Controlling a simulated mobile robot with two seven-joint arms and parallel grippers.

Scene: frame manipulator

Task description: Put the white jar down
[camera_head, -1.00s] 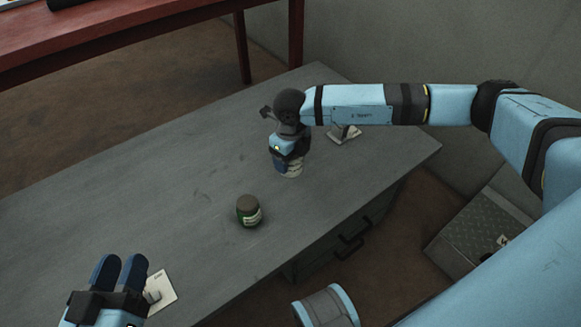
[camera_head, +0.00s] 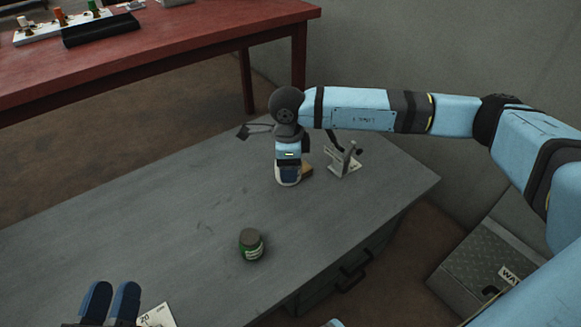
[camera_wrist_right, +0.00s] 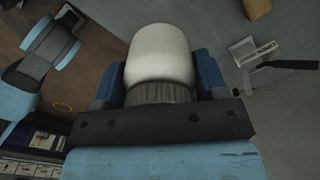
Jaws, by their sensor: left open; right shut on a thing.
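The white jar (camera_wrist_right: 160,55) is between the blue fingers of my right gripper (camera_wrist_right: 160,85) in the right wrist view, with its ribbed dark cap toward the palm. In the head view my right gripper (camera_head: 289,172) is shut on the jar over the far part of the grey table (camera_head: 150,220). My left gripper (camera_head: 110,303) is open and empty at the bottom left, partly cut off.
A green jar with a brown lid (camera_head: 251,245) stands nearer on the table. A small tan block (camera_head: 307,171) lies beside my right gripper. A metal card stand (camera_head: 343,161) is right of it; a white card (camera_head: 157,315) is near my left gripper. The table's left middle is clear.

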